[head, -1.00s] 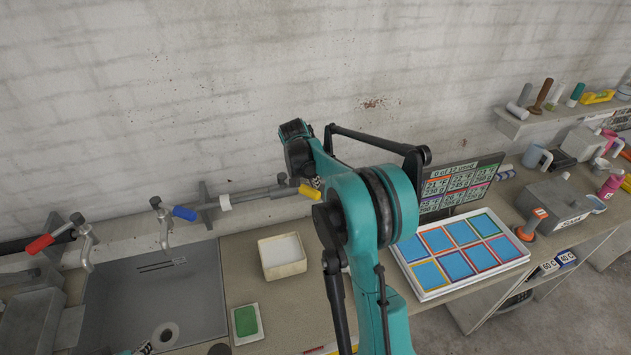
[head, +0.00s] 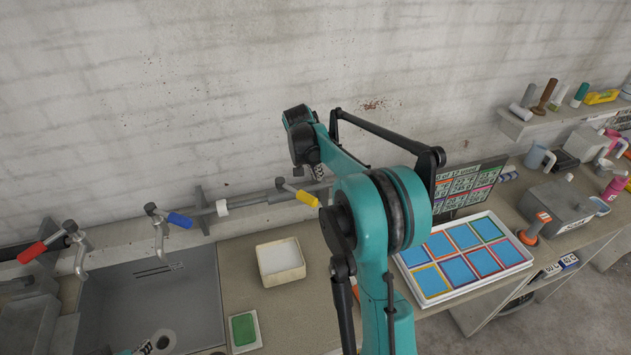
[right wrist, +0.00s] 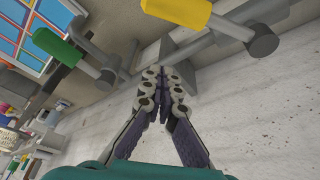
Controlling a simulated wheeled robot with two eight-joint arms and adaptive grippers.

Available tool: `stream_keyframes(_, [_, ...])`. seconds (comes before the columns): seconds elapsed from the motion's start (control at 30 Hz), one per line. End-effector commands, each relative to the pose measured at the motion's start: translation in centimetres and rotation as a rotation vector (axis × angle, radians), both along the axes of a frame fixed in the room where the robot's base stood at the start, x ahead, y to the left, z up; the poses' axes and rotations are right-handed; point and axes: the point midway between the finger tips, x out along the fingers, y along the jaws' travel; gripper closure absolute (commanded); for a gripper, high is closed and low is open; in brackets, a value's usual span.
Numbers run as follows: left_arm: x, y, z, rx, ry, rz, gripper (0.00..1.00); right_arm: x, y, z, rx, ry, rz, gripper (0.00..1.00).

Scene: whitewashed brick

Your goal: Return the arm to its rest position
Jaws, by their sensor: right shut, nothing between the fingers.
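My right arm (head: 350,215), teal and dark grey, rises through the middle of the head view and folds over toward the wall. Its gripper (head: 319,172) is mostly hidden behind the arm there. In the right wrist view, the right gripper (right wrist: 165,88) is shut and empty, its fingers together in front of the pale wall, apart from the pipe and its handles.
A pipe along the wall carries red (head: 32,252), blue (head: 179,220) and yellow (head: 307,199) handles; a green handle (right wrist: 57,46) shows in the wrist view. Below are a sink (head: 190,290), white tub (head: 280,262), green pad (head: 243,329), tray of blue squares (head: 425,298) and screen (head: 468,188).

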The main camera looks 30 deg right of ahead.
Motion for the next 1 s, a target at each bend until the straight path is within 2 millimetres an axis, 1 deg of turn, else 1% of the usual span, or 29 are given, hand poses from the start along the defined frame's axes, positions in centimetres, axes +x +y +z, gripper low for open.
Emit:
stream_keyframes(0.03, [0.0,0.0,0.0,0.000,0.000,0.000,0.60,-0.2,0.5,1.2,0.000,0.000,0.001,1.00])
stream_keyframes(0.1, [0.0,0.0,0.0,0.000,0.000,0.000,0.60,-0.4,1.0,2.6,0.000,0.001,0.002,1.00])
stream_keyframes(0.23, [-0.1,0.0,0.0,0.000,0.000,0.000,0.60,-0.7,1.6,4.7,-0.001,0.000,0.001,1.00])
stream_keyframes(0.4, [0.0,0.0,0.0,0.000,0.000,0.000,0.60,-0.8,2.1,6.1,-0.001,0.000,0.000,1.00])
stream_keyframes(0.57, [0.0,0.0,0.0,0.000,0.000,0.000,0.60,-0.9,2.2,6.4,-0.001,0.000,0.000,1.00])
stream_keyframes(0.67, [0.0,0.0,-0.6,0.000,0.000,0.000,0.60,-1.3,2.7,6.1,0.000,-0.002,0.019,1.00])
stream_keyframes(0.77, [-0.1,0.0,-2.3,0.000,0.000,0.000,0.60,-2.8,4.2,5.2,0.003,-0.012,0.085,1.00])
stream_keyframes(0.87, [-0.1,0.0,-5.2,0.000,0.000,0.000,0.60,-5.5,6.8,3.5,0.004,-0.031,0.205,1.00])
stream_keyframes(1.0, [-0.1,0.1,-9.5,0.000,0.000,0.000,0.60,-10.5,11.0,0.0,-0.005,-0.069,0.412,1.00])
